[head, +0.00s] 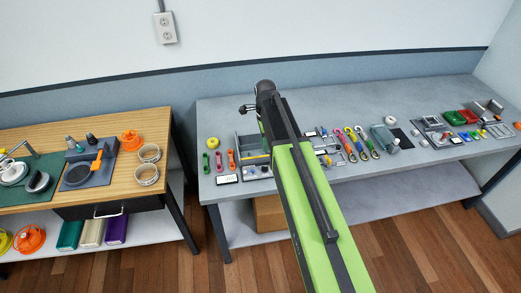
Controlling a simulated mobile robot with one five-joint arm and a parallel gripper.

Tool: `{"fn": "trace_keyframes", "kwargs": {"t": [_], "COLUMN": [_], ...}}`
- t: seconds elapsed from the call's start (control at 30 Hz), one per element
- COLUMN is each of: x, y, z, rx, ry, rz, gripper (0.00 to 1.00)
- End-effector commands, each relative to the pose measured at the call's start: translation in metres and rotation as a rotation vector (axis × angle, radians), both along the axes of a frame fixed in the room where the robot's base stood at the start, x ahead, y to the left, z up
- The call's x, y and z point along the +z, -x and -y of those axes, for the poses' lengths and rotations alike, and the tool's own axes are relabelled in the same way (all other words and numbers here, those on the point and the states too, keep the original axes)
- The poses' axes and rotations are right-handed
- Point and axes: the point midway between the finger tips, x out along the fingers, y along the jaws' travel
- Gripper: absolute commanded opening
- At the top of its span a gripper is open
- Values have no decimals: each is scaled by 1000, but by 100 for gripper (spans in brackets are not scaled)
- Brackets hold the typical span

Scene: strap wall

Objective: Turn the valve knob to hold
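I cannot pick out the valve knob or any "hold" mark for certain in the head view. A grey panel (256,173) with small pale and blue parts lies on the grey bench, partly behind my green arm. My arm reaches up the middle of the view over this bench. A small dark part at its far end, left of the joint, looks like my gripper (244,109). It is above the back of the bench, apart from the panel. It is too small to tell whether its fingers are open or shut.
The grey bench (235,105) holds a yellow roll (213,143), coloured straps (358,143), a grey-green case (385,138) and red and green trays (456,117). A wooden bench (100,125) with an orange item (130,139) stands left, beyond a gap. Bare bench shows along the back.

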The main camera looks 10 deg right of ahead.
Motion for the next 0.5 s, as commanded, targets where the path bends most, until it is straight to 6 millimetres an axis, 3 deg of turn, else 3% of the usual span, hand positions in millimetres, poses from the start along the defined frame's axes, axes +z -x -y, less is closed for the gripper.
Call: {"fn": "trace_keyframes", "kwargs": {"t": [0.03,0.2,0.5], "x": [16,31,27], "y": [-2,-1,-1], "z": [0,-1,-5], "rx": [0,3,9], "ry": [0,0,0], "rz": [0,0,0], "gripper": [32,32,32]}}
